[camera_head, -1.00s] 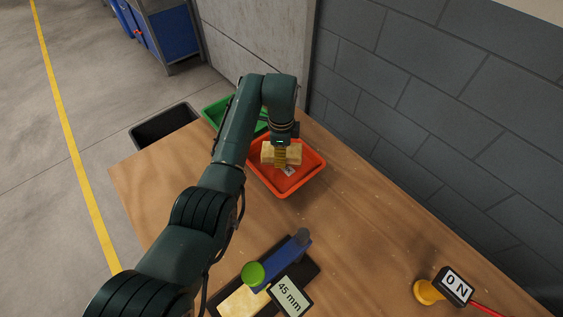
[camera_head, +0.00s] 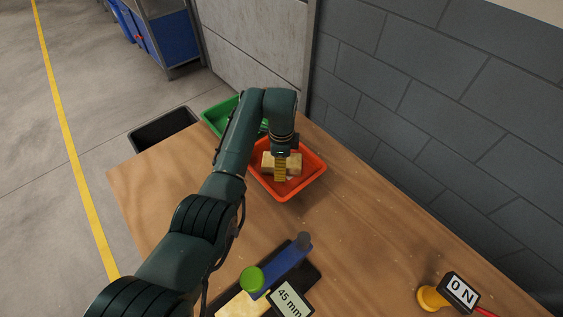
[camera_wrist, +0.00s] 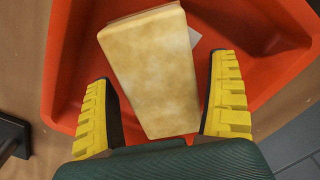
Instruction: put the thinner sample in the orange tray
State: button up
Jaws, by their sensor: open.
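A pale yellow foam block (camera_head: 293,163) lies in the orange tray (camera_head: 312,182) at the far end of the table. My gripper (camera_head: 280,176) is down over the tray with its yellow fingers around the block. In the wrist view the block (camera_wrist: 150,70) sits between the two open fingers (camera_wrist: 164,72), with a clear gap on the left and a narrow one on the right. The tray (camera_wrist: 75,60) shows around it. A second pale yellow foam piece (camera_head: 240,305) lies at the measuring device near the front, partly cut off.
A measuring device with a blue arm (camera_head: 285,268) and a display reading 45 mm (camera_head: 290,301) stands at the front. A yellow-based gauge reading 0 N (camera_head: 460,291) is at right. A green tray (camera_head: 216,117) and black bin (camera_head: 163,129) are behind. The table's right-middle is clear.

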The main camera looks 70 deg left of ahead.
notch_tip(320, 180, up, 12)
jog(key=p, duration=0.3)
dwell(0.5)
